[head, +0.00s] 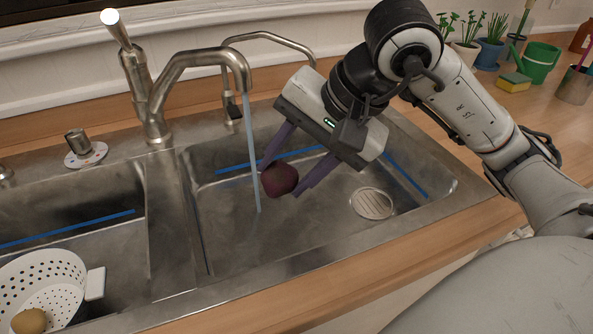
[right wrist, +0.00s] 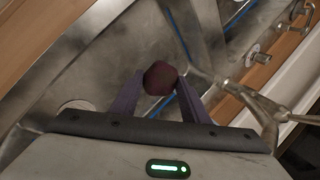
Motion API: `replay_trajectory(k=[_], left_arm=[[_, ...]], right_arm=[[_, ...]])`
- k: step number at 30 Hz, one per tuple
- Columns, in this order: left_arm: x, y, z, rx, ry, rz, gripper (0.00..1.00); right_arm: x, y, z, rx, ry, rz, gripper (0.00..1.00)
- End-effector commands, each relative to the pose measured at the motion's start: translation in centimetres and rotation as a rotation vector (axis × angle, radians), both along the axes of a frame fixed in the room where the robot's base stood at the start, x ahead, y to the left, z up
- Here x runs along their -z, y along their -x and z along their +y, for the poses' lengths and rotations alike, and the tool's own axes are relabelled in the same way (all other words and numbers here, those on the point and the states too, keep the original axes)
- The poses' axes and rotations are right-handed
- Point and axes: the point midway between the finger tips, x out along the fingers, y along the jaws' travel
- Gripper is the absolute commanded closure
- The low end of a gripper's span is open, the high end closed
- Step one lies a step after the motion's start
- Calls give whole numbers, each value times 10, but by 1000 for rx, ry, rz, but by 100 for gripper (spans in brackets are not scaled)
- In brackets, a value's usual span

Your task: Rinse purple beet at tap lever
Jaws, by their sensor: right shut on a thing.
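The purple beet (head: 279,179) is held between the purple fingers of my right gripper (head: 284,180), over the right sink basin. The beet also shows in the right wrist view (right wrist: 160,78) between the two fingertips (right wrist: 160,88). Water (head: 251,150) runs from the tap spout (head: 240,80) straight down into the basin. The stream is just left of the beet; I cannot tell whether it touches it. The tap lever (head: 116,30) stands tilted up on the tap body (head: 137,85). My left gripper is not in view.
A white colander (head: 62,268) with a round tan item (head: 30,321) sits in the left basin. A divider (head: 165,220) separates the basins. A second, thinner tap (head: 275,38) stands behind. Plants, a green bucket (head: 540,62) and a sponge (head: 514,82) stand at the back right.

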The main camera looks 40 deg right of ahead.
Motion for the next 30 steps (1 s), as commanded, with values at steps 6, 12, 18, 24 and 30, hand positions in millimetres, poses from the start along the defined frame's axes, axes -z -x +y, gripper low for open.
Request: replay_trajectory(k=[6,12,18,24,30], left_arm=[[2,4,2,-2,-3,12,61],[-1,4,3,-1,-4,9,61],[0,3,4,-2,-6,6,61],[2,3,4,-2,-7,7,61],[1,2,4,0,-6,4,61]], right_arm=[[4,-22,-3,-1,-3,2,83],[7,-41,-5,-1,-3,1,83],[13,-61,-8,0,-1,1,83],[16,-79,-11,0,-1,-2,83],[18,-90,-13,0,0,0,83]])
